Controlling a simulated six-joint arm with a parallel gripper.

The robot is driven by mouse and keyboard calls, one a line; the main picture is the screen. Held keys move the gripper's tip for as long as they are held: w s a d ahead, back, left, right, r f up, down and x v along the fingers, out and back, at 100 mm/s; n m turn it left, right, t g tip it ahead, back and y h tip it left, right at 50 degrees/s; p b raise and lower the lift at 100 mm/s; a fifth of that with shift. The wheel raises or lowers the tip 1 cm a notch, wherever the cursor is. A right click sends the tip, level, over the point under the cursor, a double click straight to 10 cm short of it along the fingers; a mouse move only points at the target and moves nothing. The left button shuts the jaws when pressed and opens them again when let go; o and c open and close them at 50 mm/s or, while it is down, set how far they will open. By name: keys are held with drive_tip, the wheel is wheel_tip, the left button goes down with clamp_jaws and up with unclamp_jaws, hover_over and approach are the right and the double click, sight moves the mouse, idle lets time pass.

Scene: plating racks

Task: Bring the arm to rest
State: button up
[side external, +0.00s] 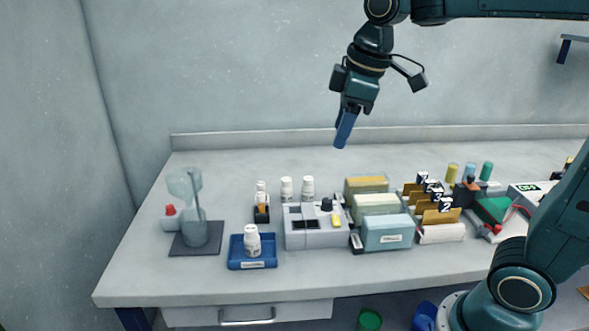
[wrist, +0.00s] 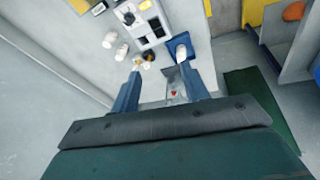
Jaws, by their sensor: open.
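My gripper (side external: 344,130) hangs in the air well above the bench, tilted with its blue fingers pointing down and slightly left. In the wrist view my gripper (wrist: 166,92) shows its two blue fingers spread apart with nothing held between them. The gap between the fingers is hard to see in the side view. No object touches the fingers in either view.
The bench (side external: 140,270) below holds a blue tray (side external: 252,264) with a white bottle (side external: 252,242), a grey device (side external: 315,238), several boxes (side external: 387,233) and a glass apparatus (side external: 195,225) at left. The air around my gripper is clear.

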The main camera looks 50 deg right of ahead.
drive_tip(key=s+f+m+t, duration=0.1)
drive_tip(key=s+f+m, duration=0.2)
drive_tip(key=s, duration=0.4)
drive_tip(key=s+f+m+t, duration=0.1)
drive_tip(key=s+f+m, duration=0.2)
drive_tip(key=s, duration=0.5)
drive_tip(key=shift+f+m, duration=0.15)
drive_tip(key=shift+m, duration=0.15)
